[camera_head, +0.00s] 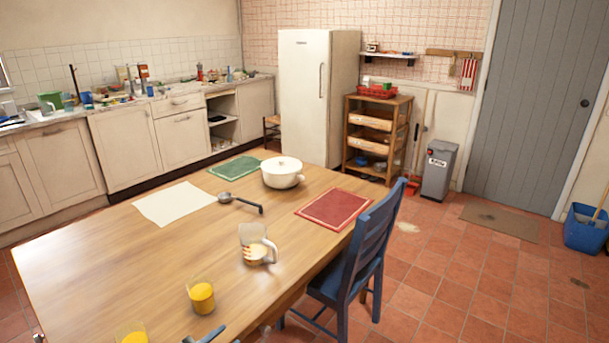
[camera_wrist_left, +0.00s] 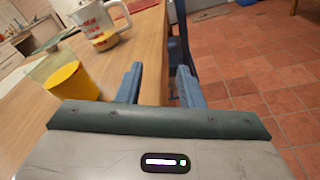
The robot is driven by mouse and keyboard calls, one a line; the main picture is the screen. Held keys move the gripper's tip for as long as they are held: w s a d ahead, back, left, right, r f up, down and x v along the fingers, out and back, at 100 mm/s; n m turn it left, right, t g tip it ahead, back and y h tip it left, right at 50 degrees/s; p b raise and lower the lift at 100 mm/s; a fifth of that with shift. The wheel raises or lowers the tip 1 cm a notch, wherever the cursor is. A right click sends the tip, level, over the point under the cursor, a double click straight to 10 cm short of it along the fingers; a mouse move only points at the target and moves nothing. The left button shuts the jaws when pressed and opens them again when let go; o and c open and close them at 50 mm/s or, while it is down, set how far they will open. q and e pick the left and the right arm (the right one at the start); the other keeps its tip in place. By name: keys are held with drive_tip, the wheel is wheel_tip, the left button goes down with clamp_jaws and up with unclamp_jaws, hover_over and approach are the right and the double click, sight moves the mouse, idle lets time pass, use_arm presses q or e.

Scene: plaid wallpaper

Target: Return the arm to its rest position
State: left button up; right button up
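My left gripper (camera_head: 214,334) shows only at the bottom edge of the head view, by the near right edge of the wooden table (camera_head: 110,262). In the left wrist view its two blue fingers (camera_wrist_left: 159,80) stand apart with nothing between them, so it is open and empty. The table edge and floor show beyond the fingers. My right gripper is not in view.
A measuring jug (camera_head: 256,246), ladle (camera_head: 238,202) and white pot (camera_head: 282,173) are farther back. A blue chair (camera_head: 369,240) stands at the table's right side.

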use_arm(q)
drive_tip(key=s+f+m+g+y, duration=0.2)
drive_tip(key=s+f+m+g, duration=0.1)
drive_tip(key=s+m, duration=0.5)
drive_tip(key=s+f+m+g+y, duration=0.1)
drive_tip(key=s+f+m+g, duration=0.2)
drive_tip(key=s+m, duration=0.5)
drive_tip(key=s+a+r+m+g+y, duration=0.1)
drive_tip(key=s+a+m+g+y, duration=0.15)
drive_tip(key=s+a+m, duration=0.35)
drive_tip(key=s+a+m+g+y, duration=0.2)
drive_tip(key=s+m+y, duration=0.15)
drive_tip(key=s, duration=0.45)
wheel_tip(320, 180, down, 27)
drive_tip(key=a+g+y, duration=0.1)
drive_tip(key=a, duration=0.2)
drive_tip(key=s+f, duration=0.6)
drive_tip(key=f, duration=0.3)
drive_tip(key=s+a+f+g, duration=0.1)
drive_tip(key=s+f, duration=0.4)
drive_tip(key=f, duration=0.4)
drive_tip(key=shift+s+f, duration=0.2)
drive_tip(key=shift+s, duration=0.15)
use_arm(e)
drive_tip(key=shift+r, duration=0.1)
use_arm(q)
drive_tip(key=shift+a+n, duration=0.1)
drive_tip(key=shift+n, duration=0.15)
